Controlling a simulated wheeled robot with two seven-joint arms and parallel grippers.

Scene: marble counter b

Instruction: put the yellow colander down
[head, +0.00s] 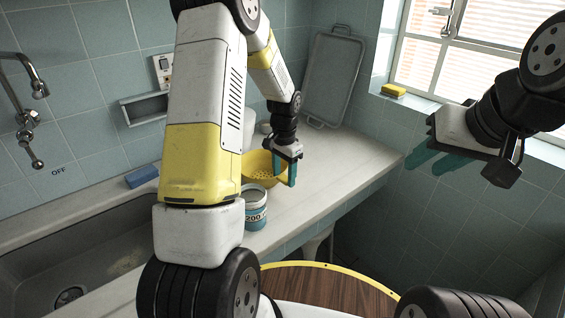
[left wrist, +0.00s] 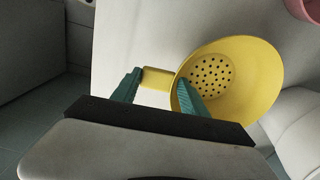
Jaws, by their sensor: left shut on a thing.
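The yellow colander (head: 257,161) is over the marble counter, partly behind my left gripper (head: 287,172) and behind a tin in the head view. In the left wrist view the colander (left wrist: 258,75) shows its holed bowl to the right, with its flat handle (left wrist: 157,78) between the teal fingers of my left gripper (left wrist: 160,92). That gripper is shut on the handle. I cannot tell whether the colander's base touches the counter. My right gripper (head: 428,163) is empty in the air at the right, its teal fingers apart.
A blue and white tin (head: 256,212) stands close in front of the colander. A sink (head: 100,250) and a blue sponge (head: 141,177) are to the left. A grey tray (head: 333,75) leans on the back wall. The counter (head: 345,165) is clear to the right.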

